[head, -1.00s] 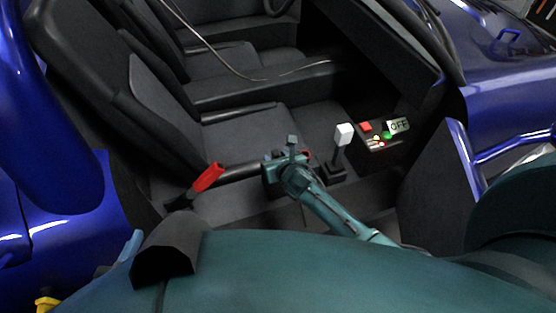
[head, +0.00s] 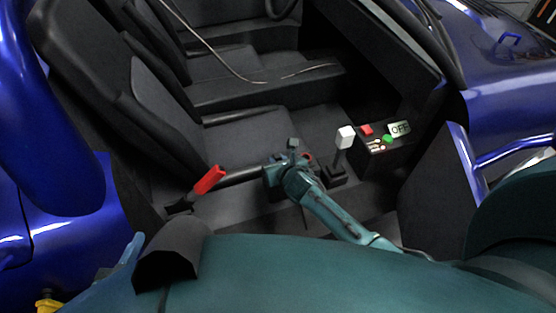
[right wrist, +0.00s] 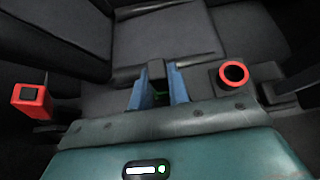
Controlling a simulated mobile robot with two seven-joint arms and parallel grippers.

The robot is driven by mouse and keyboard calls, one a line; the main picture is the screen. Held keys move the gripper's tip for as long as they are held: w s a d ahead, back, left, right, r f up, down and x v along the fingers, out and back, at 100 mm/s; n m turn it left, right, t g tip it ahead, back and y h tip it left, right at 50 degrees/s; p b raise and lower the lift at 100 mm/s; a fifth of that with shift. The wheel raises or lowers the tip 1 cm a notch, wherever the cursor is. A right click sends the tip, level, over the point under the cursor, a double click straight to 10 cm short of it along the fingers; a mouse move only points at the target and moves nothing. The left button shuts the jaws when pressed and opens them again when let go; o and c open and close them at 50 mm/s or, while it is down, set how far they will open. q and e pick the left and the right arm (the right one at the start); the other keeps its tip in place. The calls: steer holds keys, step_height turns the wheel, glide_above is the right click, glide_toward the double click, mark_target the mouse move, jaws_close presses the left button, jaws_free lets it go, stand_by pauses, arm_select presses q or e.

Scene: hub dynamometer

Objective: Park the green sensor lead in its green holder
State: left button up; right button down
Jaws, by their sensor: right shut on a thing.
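My right gripper (head: 284,164) is inside the car, above the floor at the front of the near seat. In the right wrist view its two blue fingers (right wrist: 156,88) are shut on a small dark piece (right wrist: 156,70). I cannot make out any green on this piece, so I cannot tell if it is the green sensor lead. No green holder can be made out. A red ring-shaped part (right wrist: 233,73) stands just right of the fingers, apart from them. My left gripper cannot be made out.
A white-knobbed lever (head: 345,138) and a panel with red and green buttons and an OFF sign (head: 399,128) are to the right.

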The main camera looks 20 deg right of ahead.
steer(key=shift+r+p, duration=0.75)
steer(key=shift+p, duration=0.1)
stand_by(0.3)
steer(key=shift+r+p, duration=2)
steer(key=shift+p, duration=0.2)
